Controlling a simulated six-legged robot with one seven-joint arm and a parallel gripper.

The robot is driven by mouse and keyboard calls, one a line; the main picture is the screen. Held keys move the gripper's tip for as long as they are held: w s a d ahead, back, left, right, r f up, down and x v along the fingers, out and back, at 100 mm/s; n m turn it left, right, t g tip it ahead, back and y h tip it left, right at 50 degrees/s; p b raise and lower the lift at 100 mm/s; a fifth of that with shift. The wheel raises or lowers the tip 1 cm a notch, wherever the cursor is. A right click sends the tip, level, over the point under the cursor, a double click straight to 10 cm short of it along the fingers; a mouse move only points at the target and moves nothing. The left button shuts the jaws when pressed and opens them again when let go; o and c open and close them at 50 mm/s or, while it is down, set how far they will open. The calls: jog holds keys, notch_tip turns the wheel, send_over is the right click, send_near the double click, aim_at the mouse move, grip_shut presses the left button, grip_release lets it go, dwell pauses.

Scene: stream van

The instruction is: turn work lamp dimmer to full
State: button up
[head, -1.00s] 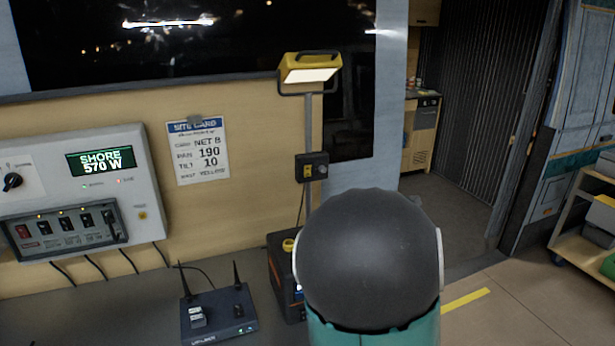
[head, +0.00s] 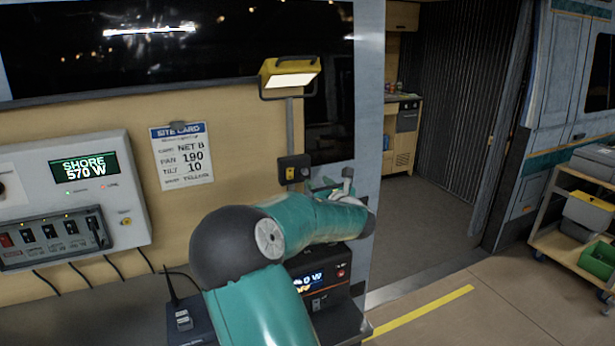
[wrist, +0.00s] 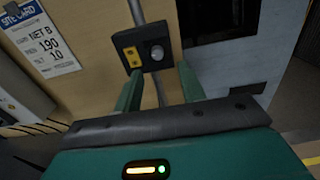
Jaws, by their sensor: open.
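The yellow work lamp (head: 290,76) is lit, on a grey pole above the counter. Its small black dimmer box (head: 294,169) is on the pole below, with a yellow switch plate. In the wrist view the round grey dimmer knob (wrist: 157,53) is at the box's right side, beside the yellow plate (wrist: 132,57). My gripper (wrist: 159,69) is open and empty, its two green fingers apart, pointing toward the box. The knob appears between and beyond the fingertips, with no contact visible.
A power unit (head: 325,280) with a lit display sits below my arm. The shore power panel (head: 70,205) reading 570 W is at left, near the site card (head: 182,156).

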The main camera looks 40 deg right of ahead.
aim_at(306, 173)
jog(key=x, duration=0.7)
jog(key=shift+a+f, duration=0.1)
jog(key=shift+a, duration=0.1)
grip_shut()
